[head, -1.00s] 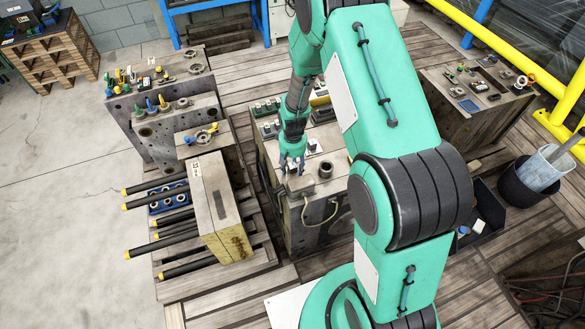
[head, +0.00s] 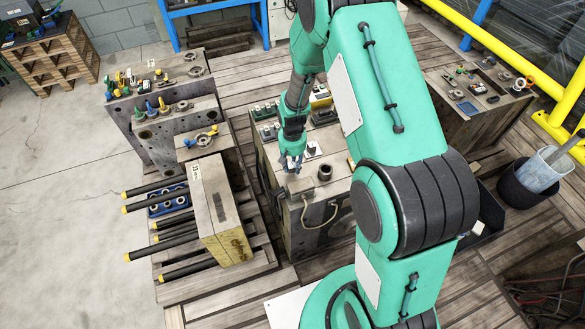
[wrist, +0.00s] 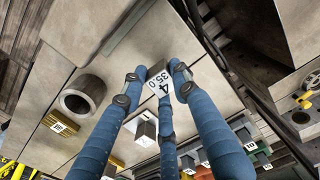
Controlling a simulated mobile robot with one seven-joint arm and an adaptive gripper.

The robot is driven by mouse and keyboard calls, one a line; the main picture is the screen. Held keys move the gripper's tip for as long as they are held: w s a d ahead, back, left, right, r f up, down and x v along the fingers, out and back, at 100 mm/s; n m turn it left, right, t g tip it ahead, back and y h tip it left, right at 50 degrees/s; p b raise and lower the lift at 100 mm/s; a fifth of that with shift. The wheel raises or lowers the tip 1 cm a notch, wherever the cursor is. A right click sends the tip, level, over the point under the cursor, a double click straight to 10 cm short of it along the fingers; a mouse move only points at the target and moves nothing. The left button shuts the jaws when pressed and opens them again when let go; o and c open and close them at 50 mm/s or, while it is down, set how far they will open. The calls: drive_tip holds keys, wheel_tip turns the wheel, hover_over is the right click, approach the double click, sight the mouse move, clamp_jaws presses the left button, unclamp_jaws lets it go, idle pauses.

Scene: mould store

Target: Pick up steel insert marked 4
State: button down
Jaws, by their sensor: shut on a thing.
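The steel insert marked 4 (wrist: 160,80) is a small grey block with a white label reading "4" and "35.0" in the wrist view. The blue fingers of my gripper (wrist: 156,86) are closed around it, with their pads against its sides. In the head view my gripper (head: 291,166) is low over the top of the middle mould block (head: 300,215), near its front left. The insert is too small and covered there to make out. I cannot tell whether it touches the top below it.
A hollow steel bush (wrist: 82,95) stands left of my fingers in the wrist view. Another labelled insert (wrist: 146,132) and a yellow labelled block (wrist: 60,124) stand nearby. Coloured blocks sit lower right. A long mould plate (head: 213,205) lies left of the middle block.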

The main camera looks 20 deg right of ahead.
sight(292, 165)
wheel_tip(292, 165, up, 8)
drive_tip(key=shift+f+p, duration=0.25)
drive_tip(key=shift+p, duration=0.35)
